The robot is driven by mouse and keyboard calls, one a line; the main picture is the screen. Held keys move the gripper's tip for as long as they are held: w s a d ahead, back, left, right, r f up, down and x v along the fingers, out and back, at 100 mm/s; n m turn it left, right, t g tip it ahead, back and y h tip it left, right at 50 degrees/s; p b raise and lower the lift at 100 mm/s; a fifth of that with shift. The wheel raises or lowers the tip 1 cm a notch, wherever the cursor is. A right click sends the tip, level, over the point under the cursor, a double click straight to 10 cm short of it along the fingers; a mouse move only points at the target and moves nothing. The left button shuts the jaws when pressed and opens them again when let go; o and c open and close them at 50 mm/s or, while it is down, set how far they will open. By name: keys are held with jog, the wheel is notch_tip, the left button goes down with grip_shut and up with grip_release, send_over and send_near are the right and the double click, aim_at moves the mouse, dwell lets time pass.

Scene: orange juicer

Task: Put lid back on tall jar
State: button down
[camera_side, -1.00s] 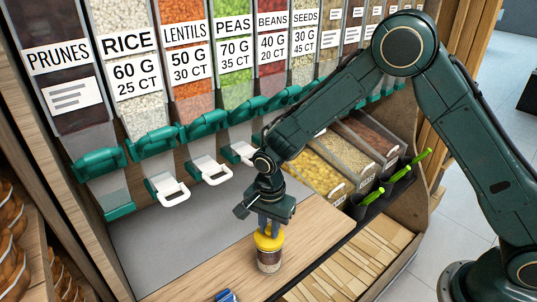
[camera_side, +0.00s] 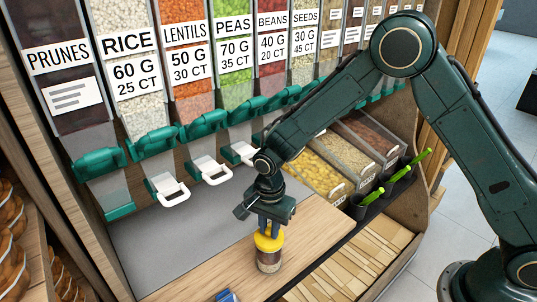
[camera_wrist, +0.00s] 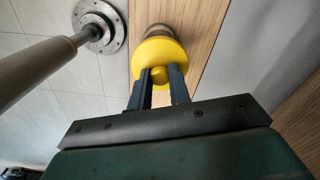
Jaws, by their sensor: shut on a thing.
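The tall jar (camera_side: 268,261) stands upright on the wooden counter, clear-walled with brownish contents. Its yellow lid (camera_side: 268,240) is at the jar's mouth; from the side I cannot tell whether it is fully seated. My gripper (camera_side: 269,228) points down above the jar, shut on the lid's knob. In the wrist view the yellow lid (camera_wrist: 158,58) covers most of the jar (camera_wrist: 159,30), and the fingers (camera_wrist: 160,78) close on the round knob.
A blue object (camera_side: 226,296) lies at the counter's front edge, cut off by the frame. Bulk dispensers with white and green spouts (camera_side: 212,170) line the back. Open bins with green-handled scoops (camera_side: 370,196) are at right. The grey counter surface (camera_side: 185,240) left of the jar is clear.

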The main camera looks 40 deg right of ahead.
jog(key=shift+f, duration=0.1)
dwell(0.8)
jog(key=c, duration=0.7)
grip_release()
jog(key=shift+c, duration=0.2)
jog(key=shift+r, duration=0.2)
jog(key=shift+r, duration=3.3)
jog(key=shift+c, duration=0.3)
grip_shut()
